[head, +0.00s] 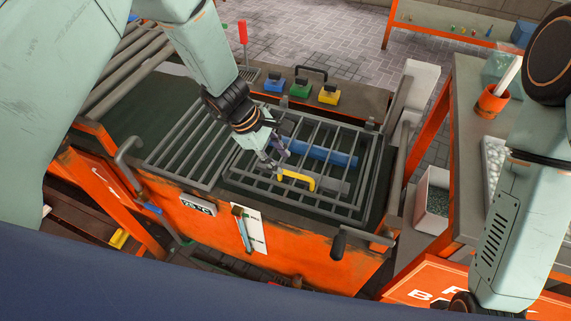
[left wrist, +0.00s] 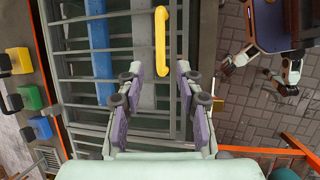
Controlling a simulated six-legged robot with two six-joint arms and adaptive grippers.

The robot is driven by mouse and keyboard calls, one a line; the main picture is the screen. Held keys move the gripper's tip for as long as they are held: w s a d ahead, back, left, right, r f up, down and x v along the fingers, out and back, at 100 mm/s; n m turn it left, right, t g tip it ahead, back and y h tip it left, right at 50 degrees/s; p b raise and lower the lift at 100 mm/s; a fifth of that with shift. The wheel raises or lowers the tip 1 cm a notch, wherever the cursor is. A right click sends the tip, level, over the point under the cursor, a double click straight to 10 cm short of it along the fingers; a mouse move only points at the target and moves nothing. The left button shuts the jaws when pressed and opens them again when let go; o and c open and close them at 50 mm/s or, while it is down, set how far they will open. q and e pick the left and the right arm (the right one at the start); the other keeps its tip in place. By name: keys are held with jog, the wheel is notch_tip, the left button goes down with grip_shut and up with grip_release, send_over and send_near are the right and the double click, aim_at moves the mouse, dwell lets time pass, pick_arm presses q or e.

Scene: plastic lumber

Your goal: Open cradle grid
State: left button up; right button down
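The cradle grid (head: 330,195) is a grey barred lid lying flat and closed over the orange machine's basin. Its yellow handle (head: 297,179) is near the front middle of the grid. In the left wrist view the handle (left wrist: 160,45) stands upright in the picture, just beyond the fingertips and in line with the gap between them. My left gripper (head: 268,160) is open and empty, close to the handle on its left side. Its spread fingers also show in the left wrist view (left wrist: 160,82). My right arm hangs at the right; its gripper is out of view.
A blue bar (head: 320,152) lies under the grid. Blue, green (head: 300,88) and yellow buttons stand on the back ledge. A temperature display (head: 198,204) is on the orange front. A bench with an orange cup (head: 492,100) stands at the right.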

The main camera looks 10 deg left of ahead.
aim_at(288, 172)
pick_arm(q)
jog(key=x, duration=0.4)
jog(key=shift+a+f, duration=0.2)
jog(key=shift+f, duration=0.05)
jog(key=shift+d+f, duration=0.2)
jog(key=shift+d, duration=0.2)
jog(key=shift+a, duration=0.25)
jog(key=shift+c, duration=1.4)
jog(key=shift+d, duration=0.1)
grip_shut()
